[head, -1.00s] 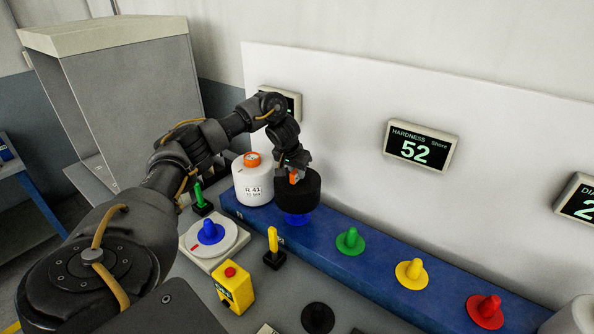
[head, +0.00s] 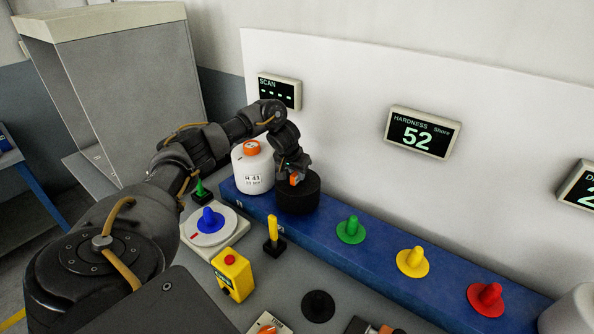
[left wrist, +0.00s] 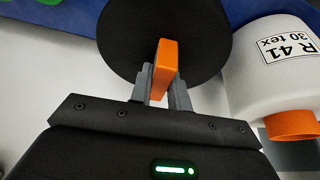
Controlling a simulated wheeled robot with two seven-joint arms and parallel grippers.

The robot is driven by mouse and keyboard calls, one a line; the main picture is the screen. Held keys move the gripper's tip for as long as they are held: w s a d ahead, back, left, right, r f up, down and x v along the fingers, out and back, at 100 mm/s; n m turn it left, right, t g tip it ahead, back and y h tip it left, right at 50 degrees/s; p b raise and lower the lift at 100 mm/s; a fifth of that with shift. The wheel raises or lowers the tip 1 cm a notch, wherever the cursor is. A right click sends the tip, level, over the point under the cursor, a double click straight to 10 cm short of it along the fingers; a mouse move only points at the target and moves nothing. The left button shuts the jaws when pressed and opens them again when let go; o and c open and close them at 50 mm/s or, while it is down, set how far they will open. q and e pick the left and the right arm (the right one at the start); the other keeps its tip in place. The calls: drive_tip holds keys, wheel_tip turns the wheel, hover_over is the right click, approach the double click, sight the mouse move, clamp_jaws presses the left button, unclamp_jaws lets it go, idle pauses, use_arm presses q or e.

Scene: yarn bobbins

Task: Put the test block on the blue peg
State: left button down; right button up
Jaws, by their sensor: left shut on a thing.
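The test block (head: 298,197) is a black cylinder with an orange grip on top. It appears upright and low on the blue rail (head: 380,262), at the left of the green peg (head: 350,229). My left gripper (head: 295,178) is above it, shut on the orange grip, which also shows between the fingers in the left wrist view (left wrist: 163,68). The blue peg of the rail is hidden under the block; I cannot see whether the block rests fully on the rail. Another blue peg (head: 208,220) stands on a white round plate. My right gripper is not in view.
A white bobbin (head: 253,170) marked R 41 stands close left of the block. Yellow (head: 412,262) and red (head: 486,298) pegs on the rail are bare. A yellow lever (head: 272,230) and a yellow button box (head: 232,274) stand in front.

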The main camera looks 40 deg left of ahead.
use_arm(q)
drive_tip(key=shift+f, duration=0.95)
idle(0.3)
drive_tip(key=c, duration=1.3)
unclamp_jaws()
drive_tip(key=shift+d, duration=0.1)
drive_tip(key=shift+o, duration=0.2)
drive_tip(key=shift+s+f, duration=0.1)
drive_tip(key=b+v, duration=0.1)
drive_tip(key=v, duration=0.4)
drive_tip(key=shift+b, duration=0.3)
drive_tip(key=p+v, duration=0.2)
drive_tip(key=v, duration=0.4)
